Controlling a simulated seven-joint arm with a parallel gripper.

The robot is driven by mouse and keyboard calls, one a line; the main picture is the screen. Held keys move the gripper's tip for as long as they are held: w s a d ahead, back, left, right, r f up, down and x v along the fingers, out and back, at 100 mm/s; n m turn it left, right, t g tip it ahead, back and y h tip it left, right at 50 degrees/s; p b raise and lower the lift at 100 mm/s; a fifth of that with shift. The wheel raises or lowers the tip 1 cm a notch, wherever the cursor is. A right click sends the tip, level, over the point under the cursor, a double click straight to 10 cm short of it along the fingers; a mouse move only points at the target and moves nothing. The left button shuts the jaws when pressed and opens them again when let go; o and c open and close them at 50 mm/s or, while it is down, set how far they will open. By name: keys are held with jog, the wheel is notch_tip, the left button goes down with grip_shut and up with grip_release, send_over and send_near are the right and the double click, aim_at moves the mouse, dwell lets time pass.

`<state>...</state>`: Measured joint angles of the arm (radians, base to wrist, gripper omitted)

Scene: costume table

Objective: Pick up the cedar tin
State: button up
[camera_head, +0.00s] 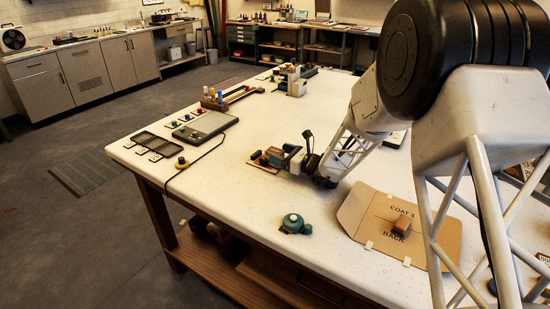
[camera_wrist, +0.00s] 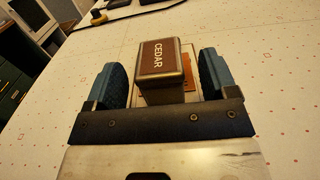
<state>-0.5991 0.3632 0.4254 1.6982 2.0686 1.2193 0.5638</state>
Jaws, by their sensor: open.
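The cedar tin (camera_wrist: 165,62) is a brown box with rounded edges and the word CEDAR on its top. In the wrist view it sits between the two blue fingers of my gripper (camera_wrist: 163,85), with visible gaps on both sides. The gripper is open. In the head view my gripper (camera_head: 283,157) is low over the white table near its middle, and the tin there is largely hidden by the fingers.
A teal round object (camera_head: 293,223) stands near the front edge. A cardboard sheet (camera_head: 372,236) marked COAT 3 BACK, with a brown block (camera_head: 402,222) on it, lies to the right. A grey device (camera_head: 205,127) and dark trays (camera_head: 163,141) lie left. Table surface (camera_head: 220,195) in front is clear.

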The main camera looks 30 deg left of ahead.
aim_at(275, 151)
jog(key=shift+a, duration=1.45)
jog(key=c, duration=1.1)
jog(key=shift+r, duration=0.85)
notch_tip(275, 151, up, 2)
jog(key=shift+s+d, duration=0.1)
jog(key=s+d+r, duration=0.1)
jog(key=s+d, duration=1)
jog(key=shift+s, duration=0.2)
jog(key=shift+r, duration=0.1)
